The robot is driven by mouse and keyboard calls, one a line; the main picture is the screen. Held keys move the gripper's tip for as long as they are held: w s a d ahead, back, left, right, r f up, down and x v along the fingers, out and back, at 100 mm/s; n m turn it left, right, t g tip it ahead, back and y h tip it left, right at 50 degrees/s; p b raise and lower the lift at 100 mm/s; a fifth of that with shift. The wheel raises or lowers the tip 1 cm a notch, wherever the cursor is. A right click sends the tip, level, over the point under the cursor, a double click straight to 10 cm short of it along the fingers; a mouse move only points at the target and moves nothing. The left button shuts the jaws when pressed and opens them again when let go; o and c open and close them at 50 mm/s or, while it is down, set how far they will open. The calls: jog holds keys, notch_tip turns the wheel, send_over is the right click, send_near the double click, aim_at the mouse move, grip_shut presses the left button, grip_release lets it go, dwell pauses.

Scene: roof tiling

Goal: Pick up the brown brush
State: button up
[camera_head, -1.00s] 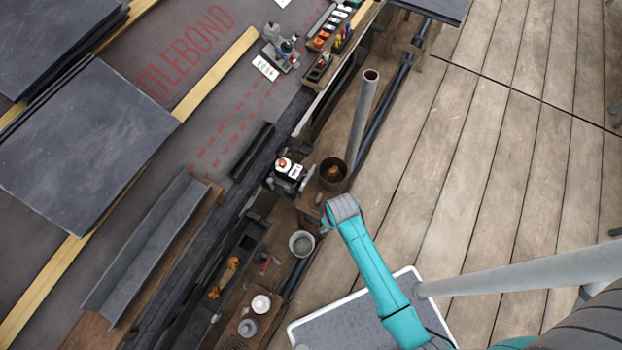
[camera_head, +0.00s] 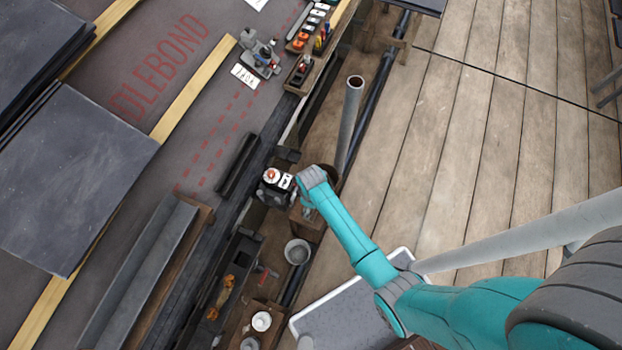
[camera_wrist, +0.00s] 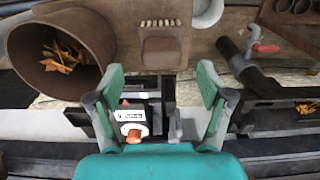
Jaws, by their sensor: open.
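The brown brush (camera_wrist: 160,48) shows in the wrist view as a squarish brown block with a row of pale bristles along its far edge. It lies on a wooden board, ahead of my gripper (camera_wrist: 159,84). My gripper's two teal-and-grey fingers are spread wide and empty, with the brush beyond and between their tips; I see no contact. In the head view my wrist covers this area and I cannot make out the brush clearly.
A rusty bucket with dry leaves (camera_wrist: 60,50) stands left of the brush. A grey pot (camera_head: 297,251) and a red-handled tool (camera_wrist: 265,47) lie to the right in the wrist view. A black-and-white device with an orange knob (camera_wrist: 133,132) is below. A grey pipe (camera_head: 349,125) stands upright nearby.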

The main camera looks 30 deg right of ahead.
jog(key=shift+f, duration=2.3)
jog(key=shift+c, duration=0.2)
jog(key=c, duration=1.2)
